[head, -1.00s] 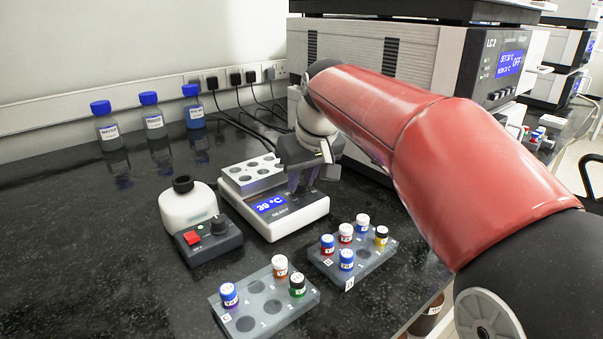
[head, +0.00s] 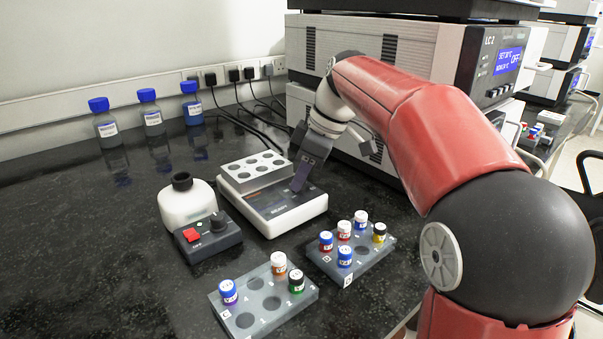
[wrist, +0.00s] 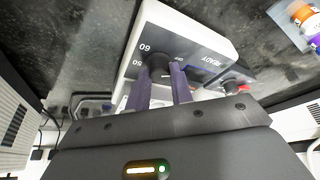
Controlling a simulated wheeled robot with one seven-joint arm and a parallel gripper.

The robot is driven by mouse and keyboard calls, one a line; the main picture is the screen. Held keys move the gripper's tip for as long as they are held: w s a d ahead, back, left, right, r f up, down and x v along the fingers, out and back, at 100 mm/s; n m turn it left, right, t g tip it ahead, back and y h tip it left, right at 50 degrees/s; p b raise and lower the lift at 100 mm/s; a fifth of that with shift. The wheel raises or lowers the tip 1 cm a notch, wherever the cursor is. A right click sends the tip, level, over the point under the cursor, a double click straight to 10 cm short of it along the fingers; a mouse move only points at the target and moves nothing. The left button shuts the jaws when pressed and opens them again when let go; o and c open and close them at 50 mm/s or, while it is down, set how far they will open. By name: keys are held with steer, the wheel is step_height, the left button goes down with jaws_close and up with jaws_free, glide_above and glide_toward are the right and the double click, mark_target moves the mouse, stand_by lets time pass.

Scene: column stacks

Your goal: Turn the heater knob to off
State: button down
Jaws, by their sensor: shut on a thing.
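The white heater (head: 262,228) stands on the dark bench with a grey block of holes on its back. Its dark knob (wrist: 158,62) shows in the wrist view between my two fingers, beside the printed 60 and 50. My gripper (head: 298,185) is tilted over the right end of the heater. It is shut on the knob; its fingertips show in the wrist view (wrist: 164,75). In the head view my fingers hide the knob. The heater's display (head: 268,198) looks dark there. I cannot read the knob's exact setting.
A grey control box (head: 207,240) with a red switch and its own black knob, and a white bottle (head: 187,203), stand left of the heater. Vial racks (head: 372,255) (head: 265,318) stand in front. A large instrument (head: 400,50) stands close behind my arm.

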steer(key=shift+n+g, duration=0.3)
steer(key=shift+n, duration=0.4)
steer(key=c, duration=1.2)
jaws_free()
steer(key=shift+c, duration=0.2)
steer(key=v, duration=0.7)
steer(key=shift+d+r, duration=0.2)
steer(key=shift+r, duration=0.15)
